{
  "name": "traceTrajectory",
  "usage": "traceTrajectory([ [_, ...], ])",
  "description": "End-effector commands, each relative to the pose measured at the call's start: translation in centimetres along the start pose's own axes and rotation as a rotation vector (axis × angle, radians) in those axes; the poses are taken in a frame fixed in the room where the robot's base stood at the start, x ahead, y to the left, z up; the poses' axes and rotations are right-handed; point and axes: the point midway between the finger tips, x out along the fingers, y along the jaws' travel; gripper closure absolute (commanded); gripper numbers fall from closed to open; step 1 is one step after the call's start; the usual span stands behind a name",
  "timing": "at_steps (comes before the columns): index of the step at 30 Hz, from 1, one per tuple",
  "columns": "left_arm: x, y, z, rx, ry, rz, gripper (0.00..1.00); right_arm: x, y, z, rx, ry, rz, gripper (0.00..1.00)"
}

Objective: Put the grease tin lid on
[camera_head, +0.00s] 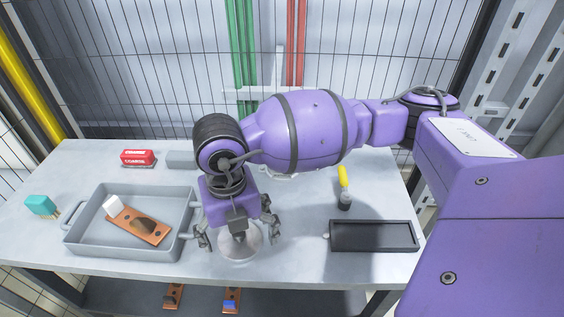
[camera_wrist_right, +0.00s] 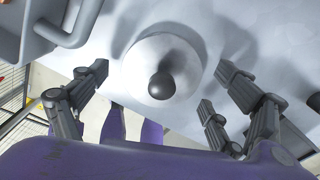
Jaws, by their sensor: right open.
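A round white lid with a dark ball knob (camera_wrist_right: 157,68) lies beneath my right gripper, and its pale rim (camera_head: 236,251) shows in the head view near the table's front edge. My right gripper (camera_head: 237,237) points down over it. Its fingers stand spread on both sides of the lid in the wrist view (camera_wrist_right: 161,88), apart from the knob and holding nothing. I cannot tell whether the lid rests on the table or on something else. I cannot make out the grease tin; my right arm hides part of the table. My left gripper is not in view.
A grey tray (camera_head: 84,248) holding a brown plate (camera_head: 140,226) and a white block (camera_head: 112,205) is left of the gripper. A dark shallow tray (camera_head: 372,236) and a yellow-black tool (camera_head: 343,188) are right. A red box (camera_head: 137,157) and teal brush (camera_head: 41,205) lie left.

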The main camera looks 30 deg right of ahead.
Motion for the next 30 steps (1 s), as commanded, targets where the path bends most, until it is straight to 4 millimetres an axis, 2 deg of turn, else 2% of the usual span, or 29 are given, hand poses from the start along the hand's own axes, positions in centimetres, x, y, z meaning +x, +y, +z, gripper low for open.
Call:
traceTrajectory([
  [3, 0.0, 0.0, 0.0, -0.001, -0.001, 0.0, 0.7, 0.0, 0.0, 0.0, 0.0, 0.0, 0.0, 0.12],
  [14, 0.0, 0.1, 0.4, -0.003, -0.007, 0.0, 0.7, -0.1, 0.1, 0.1, 0.0, -0.002, 0.001, 0.58],
  [23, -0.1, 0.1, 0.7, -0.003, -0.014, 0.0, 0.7, -0.5, 0.1, 0.1, 0.0, -0.003, 0.001, 0.58],
  [26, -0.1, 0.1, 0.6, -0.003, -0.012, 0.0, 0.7, -1.2, 0.1, 0.2, 0.0, -0.005, 0.002, 0.58],
  [30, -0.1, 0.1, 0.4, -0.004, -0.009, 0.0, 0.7, -3.2, 0.1, 0.2, 0.0, -0.008, 0.003, 0.58],
])
